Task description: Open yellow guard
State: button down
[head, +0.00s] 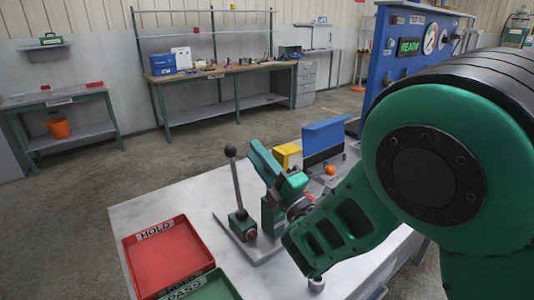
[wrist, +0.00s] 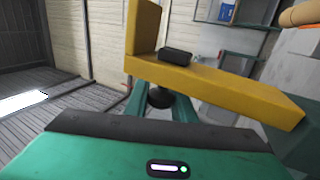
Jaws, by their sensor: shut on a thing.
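The yellow guard (wrist: 215,85) spans the wrist view as a thick bar with an upright plate at its left and a small black block on top. It also shows in the head view as a small yellow box (head: 288,155), partly hidden by my wrist. My gripper (wrist: 160,101) has its two green fingers on either side of a dark round knob (wrist: 160,96) just under the bar, and is shut on it. How the knob joins the guard is hidden. In the head view my gripper's fingertips are not clear.
A blue panel (head: 325,136) and an orange knob (head: 330,170) stand just right of the guard. A lever (head: 236,185) rises left of my wrist. A red tray (head: 165,258) and a green tray (head: 205,288) sit at the table's front left. The table's back left is bare.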

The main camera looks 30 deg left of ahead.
jog(key=shift+s+a+f+n+g, duration=0.15)
jog(key=shift+s+a+n+g, duration=0.15)
jog(key=shift+s+n, duration=0.25)
jog(key=c, duration=1.5)
grip_release()
jog(key=shift+w+f, duration=0.1)
jog(key=shift+d, duration=0.2)
jog(key=v, duration=1)
jog(key=shift+d+f, duration=0.2)
jog(key=shift+f, duration=0.05)
